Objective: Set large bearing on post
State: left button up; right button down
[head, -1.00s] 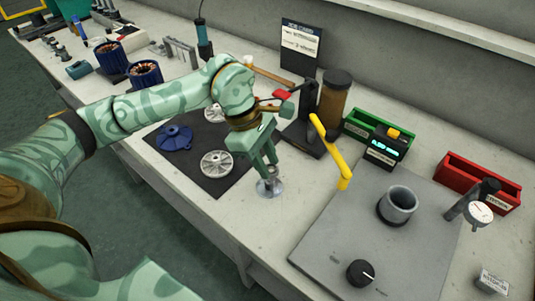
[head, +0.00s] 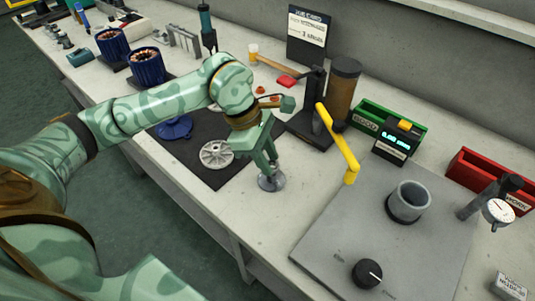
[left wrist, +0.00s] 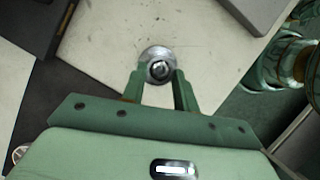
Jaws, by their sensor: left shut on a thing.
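My left gripper (head: 270,174) points down over a small metal post with a round, shiny base (head: 271,184) on the bench, right of the dark mat. Its fingers are close together on the large bearing (left wrist: 159,71), a small metal ring that shows between the fingertips in the left wrist view. The ring lines up with the post's round base (left wrist: 155,53) and covers most of the middle of it. The fingers hide much of the post in the head view, so I cannot tell how far down the ring sits. My right gripper is not in view.
A dark mat (head: 222,177) with a blue flanged part (head: 175,128) and a spoked metal disc (head: 216,155) lies to the left. A grey plate (head: 340,245) with a grey cup (head: 408,201) and a yellow lever (head: 338,140) stand to the right. The bench front is clear.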

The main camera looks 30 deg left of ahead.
pick_arm(q)
jog(key=shift+f+b, duration=0.3)
jog(key=shift+f, duration=0.5)
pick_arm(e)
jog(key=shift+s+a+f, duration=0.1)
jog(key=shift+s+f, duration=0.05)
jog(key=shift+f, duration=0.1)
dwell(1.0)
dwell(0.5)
pick_arm(q)
jog(key=o, duration=1.1)
notch_tip(320, 180, up, 6)
jog(key=p, duration=0.4)
jog(key=shift+r+p, duration=0.1)
jog(key=shift+p, duration=0.2)
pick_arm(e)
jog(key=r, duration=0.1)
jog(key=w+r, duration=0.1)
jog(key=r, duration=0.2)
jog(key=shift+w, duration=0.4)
